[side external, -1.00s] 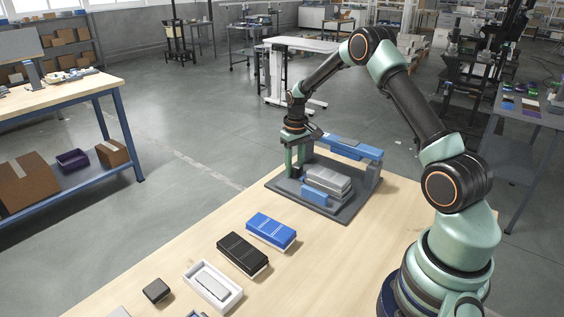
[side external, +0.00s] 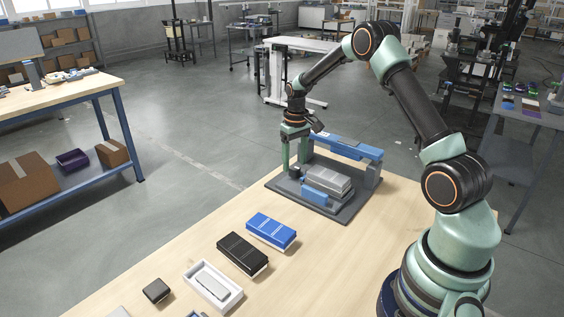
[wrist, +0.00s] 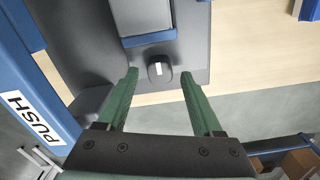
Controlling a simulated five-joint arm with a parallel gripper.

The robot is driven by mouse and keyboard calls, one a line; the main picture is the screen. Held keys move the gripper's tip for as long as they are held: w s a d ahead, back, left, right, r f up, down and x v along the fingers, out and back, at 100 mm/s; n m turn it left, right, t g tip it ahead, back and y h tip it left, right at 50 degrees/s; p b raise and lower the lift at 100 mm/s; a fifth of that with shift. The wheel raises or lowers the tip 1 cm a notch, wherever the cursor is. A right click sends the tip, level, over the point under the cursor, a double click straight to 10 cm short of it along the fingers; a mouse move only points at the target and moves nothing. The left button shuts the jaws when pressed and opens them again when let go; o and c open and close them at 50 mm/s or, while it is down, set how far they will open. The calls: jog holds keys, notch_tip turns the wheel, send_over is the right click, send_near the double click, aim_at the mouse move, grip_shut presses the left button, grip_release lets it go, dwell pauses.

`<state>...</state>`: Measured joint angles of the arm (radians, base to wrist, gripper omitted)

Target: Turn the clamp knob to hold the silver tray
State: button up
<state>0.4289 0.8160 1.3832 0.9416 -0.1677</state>
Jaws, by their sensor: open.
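The silver tray (side external: 329,181) lies in a dark grey fixture (side external: 347,213) with blue parts; it also shows at the top of the wrist view (wrist: 148,14). A blue clamp block (side external: 314,194) stands at its near side. The dark clamp knob (wrist: 158,71), with a white mark pointing roughly up and down the picture, sits just beyond the clamp block's end. My gripper (wrist: 158,76) is open, its green fingers on either side of the knob, with a visible gap to each. In the side external view my gripper (side external: 294,160) is over the fixture's left end.
A blue arm (side external: 346,146) spans the fixture's back; a blue part marked PUSH (wrist: 32,118) is at the wrist view's left. Blue (side external: 271,231) and black (side external: 242,254) trays, a white box (side external: 213,285) and a small dark block (side external: 156,290) are on the table.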

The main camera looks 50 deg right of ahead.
jog(key=shift+r, duration=2.45)
jog(key=shift+r, duration=0.1)
jog(key=s+a+r+n+t, duration=0.1)
jog(key=s+a+r+t, duration=0.3)
jog(key=a+r, duration=0.75)
jog(key=s+a+r+n+t, duration=0.1)
jog(key=s+a+r+n, duration=0.1)
jog(key=s+a, duration=0.7)
jog(key=s+r, duration=0.1)
jog(key=s, duration=0.3)
jog(key=shift+a+t, duration=0.2)
jog(key=shift+t, duration=0.1)
jog(key=shift+o, duration=0.3)
jog(key=shift+s+r, duration=0.1)
jog(key=shift+r, duration=0.05)
